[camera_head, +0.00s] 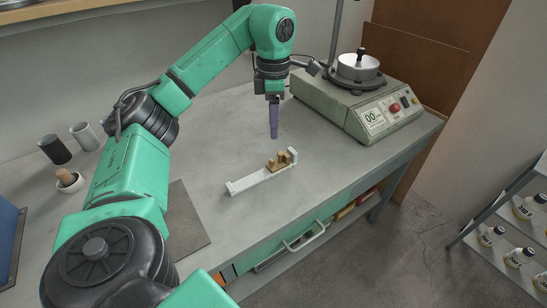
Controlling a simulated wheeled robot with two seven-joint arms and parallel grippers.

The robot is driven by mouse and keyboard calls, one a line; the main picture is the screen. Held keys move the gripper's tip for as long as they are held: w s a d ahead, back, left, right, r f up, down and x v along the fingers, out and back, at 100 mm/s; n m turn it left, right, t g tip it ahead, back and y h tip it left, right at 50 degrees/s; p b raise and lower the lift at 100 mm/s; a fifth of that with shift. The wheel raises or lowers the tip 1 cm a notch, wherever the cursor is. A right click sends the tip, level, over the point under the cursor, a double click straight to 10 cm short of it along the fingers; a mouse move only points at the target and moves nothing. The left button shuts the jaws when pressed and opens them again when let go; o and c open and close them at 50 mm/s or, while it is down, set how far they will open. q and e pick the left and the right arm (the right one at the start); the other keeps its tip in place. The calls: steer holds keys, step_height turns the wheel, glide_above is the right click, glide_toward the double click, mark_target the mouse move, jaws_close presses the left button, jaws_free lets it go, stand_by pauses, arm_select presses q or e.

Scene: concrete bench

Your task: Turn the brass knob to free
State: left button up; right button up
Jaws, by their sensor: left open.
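The brass knob (282,158) sits at the right end of a pale, narrow base (255,178) lying on the concrete bench. The knob looks small here, and I cannot read which way it points or any marking on it. My left gripper (274,134) hangs above the bench, pointing down, a little behind and above the brass part. It is apart from the knob and holds nothing that I can see. My left arm is green and black and reaches in from the left. My right gripper is out of view.
A machine with a metal pot (357,68) and a control panel (388,111) stands at the back right. Two cups (55,149) and a small pot (69,180) stand at the left. A dark mat (183,225) lies nearer. A bottle rack (515,240) stands off the bench.

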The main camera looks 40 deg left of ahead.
arm_select(q)
glide_above(272, 159)
step_height(272, 159, down, 5)
steer(key=shift+d+f, duration=0.1)
step_height(272, 159, down, 6)
steer(key=shift+s+f, duration=0.1)
steer(key=shift+f, duration=0.15)
jaws_close()
steer(key=shift+p, duration=0.3)
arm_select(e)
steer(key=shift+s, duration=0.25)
